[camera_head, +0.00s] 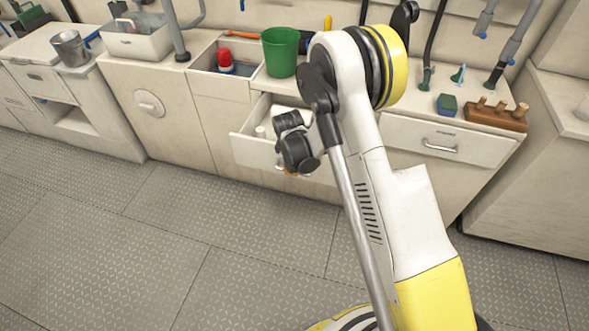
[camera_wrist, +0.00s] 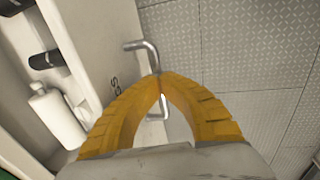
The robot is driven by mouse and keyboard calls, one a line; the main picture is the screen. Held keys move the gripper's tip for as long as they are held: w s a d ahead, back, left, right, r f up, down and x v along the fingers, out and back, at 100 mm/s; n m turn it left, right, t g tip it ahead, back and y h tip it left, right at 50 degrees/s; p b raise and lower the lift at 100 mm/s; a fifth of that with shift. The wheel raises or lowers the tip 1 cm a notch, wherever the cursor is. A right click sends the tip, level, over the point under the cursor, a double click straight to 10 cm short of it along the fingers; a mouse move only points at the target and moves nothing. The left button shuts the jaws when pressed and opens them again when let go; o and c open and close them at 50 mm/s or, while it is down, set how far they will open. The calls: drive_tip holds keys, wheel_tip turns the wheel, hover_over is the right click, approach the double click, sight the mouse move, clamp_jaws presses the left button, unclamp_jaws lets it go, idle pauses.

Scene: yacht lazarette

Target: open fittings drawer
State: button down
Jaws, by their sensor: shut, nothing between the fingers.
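The fittings drawer (camera_head: 254,149) stands pulled out from the bench, with its inside showing. In the wrist view its pale front (camera_wrist: 105,50) carries dark lettering, of which "GS" is readable. A metal bar handle (camera_wrist: 148,48) sticks out from that front. My gripper (camera_wrist: 160,78) has its yellow fingers shut at the tips, right at the handle, and they hide the handle's middle. Part of the handle shows through the gap between the fingers. I cannot tell whether they touch. In the head view my wrist hides the handle and most of the gripper.
A white bottle (camera_wrist: 58,118) and dark items (camera_wrist: 45,60) lie in the drawer. Another drawer (camera_head: 447,143) is at right. The floor in front is clear.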

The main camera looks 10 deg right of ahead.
drive_tip(key=c, duration=1.8)
unclamp_jaws()
drive_tip(key=r, duration=0.4)
drive_tip(key=s+r, duration=0.1)
drive_tip(key=r, duration=0.3)
drive_tip(key=s+a+r, duration=0.1)
drive_tip(key=r, duration=0.2)
drive_tip(key=shift+r, duration=0.4)
